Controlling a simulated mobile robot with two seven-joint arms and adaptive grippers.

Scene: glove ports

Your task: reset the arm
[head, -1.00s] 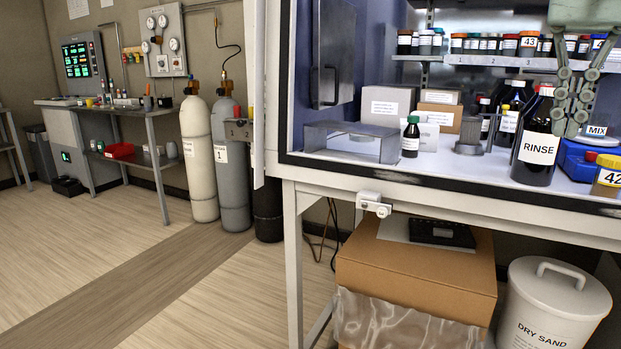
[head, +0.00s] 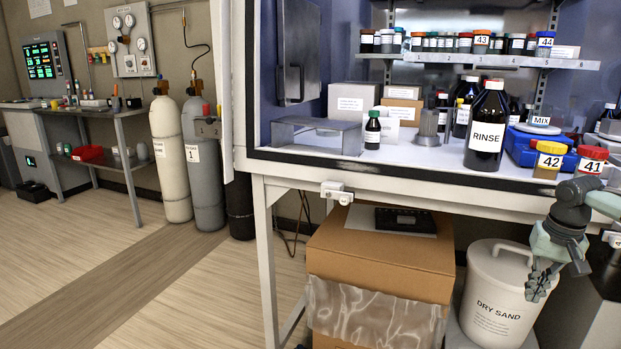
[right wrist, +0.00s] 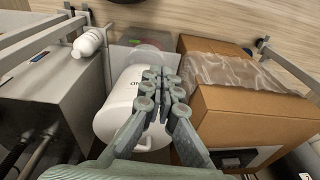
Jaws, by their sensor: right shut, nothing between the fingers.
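My right gripper (head: 540,283) is at the lower right of the head view, in front of the cabinet's front edge and over the right side of the white "DRY SAND" bucket (head: 492,300). Its fingers point down and are shut with nothing between them. In the right wrist view the closed fingers (right wrist: 166,85) reach over the white bucket (right wrist: 120,105), beside the cardboard box (right wrist: 240,112). I cannot tell whether they touch the bucket. My left gripper is in neither view.
The open-fronted cabinet (head: 330,168) holds a dark RINSE bottle (head: 486,128), jars 42 (head: 549,160) and 41 (head: 591,160), and a blue MIX box (head: 525,150). Below stands a cardboard box (head: 375,255). Gas cylinders (head: 170,160) stand left. The floor (head: 150,290) at lower left is clear.

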